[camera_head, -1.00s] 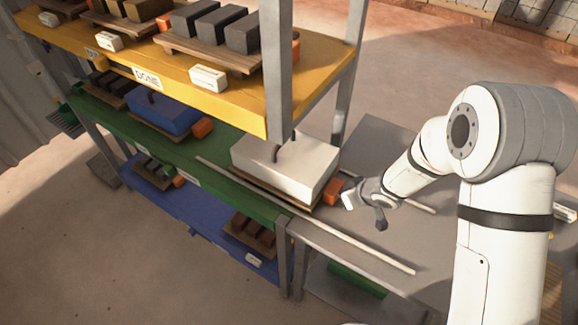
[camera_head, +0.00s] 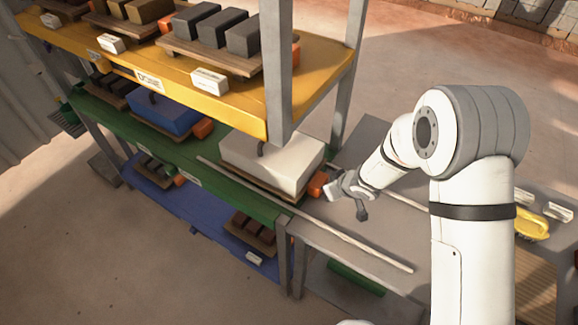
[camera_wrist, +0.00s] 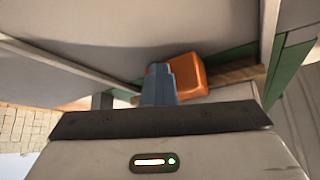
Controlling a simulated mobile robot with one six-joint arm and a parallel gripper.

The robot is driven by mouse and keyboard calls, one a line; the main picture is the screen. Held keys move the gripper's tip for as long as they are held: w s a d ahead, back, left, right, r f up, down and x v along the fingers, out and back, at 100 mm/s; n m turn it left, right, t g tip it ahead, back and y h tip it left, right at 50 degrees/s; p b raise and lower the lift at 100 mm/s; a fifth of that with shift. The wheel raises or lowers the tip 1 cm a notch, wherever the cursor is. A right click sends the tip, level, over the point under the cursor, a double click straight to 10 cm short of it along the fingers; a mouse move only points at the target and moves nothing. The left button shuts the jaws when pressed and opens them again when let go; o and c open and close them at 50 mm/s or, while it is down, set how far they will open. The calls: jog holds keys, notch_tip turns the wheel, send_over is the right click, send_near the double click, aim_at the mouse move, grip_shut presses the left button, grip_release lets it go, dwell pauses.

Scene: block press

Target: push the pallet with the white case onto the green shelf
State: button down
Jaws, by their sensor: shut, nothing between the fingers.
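The white case (camera_head: 268,163) rides on a wooden pallet (camera_head: 262,186) at the right end of the green shelf (camera_head: 232,194). Most of the pallet appears to be over the green shelf. An orange block (camera_head: 316,184) sits at the pallet's right end. My gripper (camera_head: 328,189) is shut and empty, right beside the orange block and seemingly against it. In the wrist view the blue-grey fingers (camera_wrist: 158,84) meet the orange block (camera_wrist: 188,76), with the wooden pallet edge (camera_wrist: 238,73) beside it. The pallet's far side is hidden.
A grey table (camera_head: 350,235) with pale guide rails (camera_head: 345,247) adjoins the shelf. A blue case (camera_head: 165,112) stands farther left on the green shelf. The yellow shelf (camera_head: 225,102) and a grey post (camera_head: 277,65) are above and close. A blue shelf (camera_head: 200,215) lies below.

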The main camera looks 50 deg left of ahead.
aim_at(310, 163)
jog(key=shift+s+a+r+p, duration=0.1)
jog(key=shift+s+a+p, duration=0.4)
jog(key=shift+a+p, duration=0.95)
jog(key=shift+s+a+f+p, duration=0.1)
jog(key=shift+s+a+p, duration=0.55)
jog(key=shift+a, duration=1.6)
jog(key=shift+s+a+r+p, duration=0.1)
jog(key=shift+s+a+p, duration=0.3)
jog(key=shift+a+p, duration=1.1)
jog(key=shift+w+d+b, duration=0.15)
jog(key=shift+b, duration=0.5)
jog(key=shift+d, duration=0.15)
jog(key=r+p, duration=0.1)
jog(key=r, duration=0.1)
jog(key=d+r+p, duration=0.1)
jog(key=r+p, duration=0.1)
jog(key=d+r+p, duration=0.1)
jog(key=r+p, duration=0.1)
jog(key=shift+w, duration=0.35)
jog(key=shift+f, duration=0.1)
